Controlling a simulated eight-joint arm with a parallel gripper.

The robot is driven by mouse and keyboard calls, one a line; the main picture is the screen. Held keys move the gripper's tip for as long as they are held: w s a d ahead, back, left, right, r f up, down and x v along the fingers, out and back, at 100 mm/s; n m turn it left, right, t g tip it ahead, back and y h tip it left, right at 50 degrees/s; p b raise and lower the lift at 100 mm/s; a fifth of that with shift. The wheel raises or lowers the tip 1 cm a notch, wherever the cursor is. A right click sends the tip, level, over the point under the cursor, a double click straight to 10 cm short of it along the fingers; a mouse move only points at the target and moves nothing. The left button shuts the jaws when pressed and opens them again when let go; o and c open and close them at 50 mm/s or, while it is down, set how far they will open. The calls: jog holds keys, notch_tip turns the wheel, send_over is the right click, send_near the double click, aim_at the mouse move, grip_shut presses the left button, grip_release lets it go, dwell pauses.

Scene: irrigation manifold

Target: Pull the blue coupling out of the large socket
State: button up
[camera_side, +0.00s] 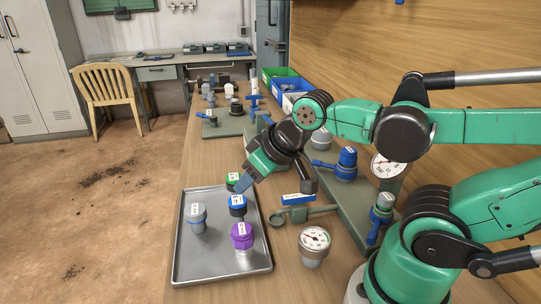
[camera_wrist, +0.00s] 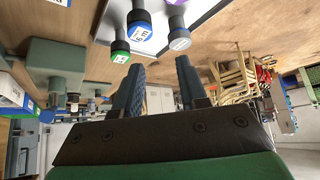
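A blue coupling (camera_side: 347,157) with a pale label stands upright in a fitting on the green manifold plate (camera_side: 338,203), right of my gripper. A second blue-topped part (camera_side: 237,201) stands at the tray's right side, so blue appears twice; a blue part also shows in the wrist view (camera_wrist: 140,27). My gripper (camera_side: 244,184) points down and left above the tray's far right edge, apart from the manifold coupling. In the wrist view its two fingers (camera_wrist: 160,66) stand apart with nothing between them. I cannot make out the socket's inside.
Bins (camera_side: 282,88) stand farther back.

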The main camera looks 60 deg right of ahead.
jog(key=o, duration=0.7)
notch_tip(320, 180, up, 2)
jog(key=shift+r, duration=0.1)
jog(key=d+r+m+g+h, duration=0.1)
jog(key=d+r+m+g, duration=0.1)
jog(key=d+m, duration=0.55)
jog(key=d+r+m+g+h, duration=0.1)
jog(key=d+r+m+g, duration=0.1)
jog(key=d+m, duration=0.55)
jog(key=s+d+m+g, duration=0.1)
jog(key=s+d+m, duration=0.1)
jog(key=d+m, duration=0.2)
jog(key=s+d+f+m+g+y, duration=0.1)
jog(key=s+d+m, duration=0.2)
jog(key=d+m, duration=0.1)
jog(key=s+d+f+m+g+y, duration=0.1)
jog(key=s+d+m, duration=0.2)
jog(key=d+m, duration=0.1)
jog(key=shift+s+d+f, duration=0.1)
jog(key=shift+d+f, duration=0.1)
jog(key=shift+d, duration=0.2)
send_over(350, 150)
notch_tip(350, 150, down, 4)
jog(key=shift+f, duration=3.2)
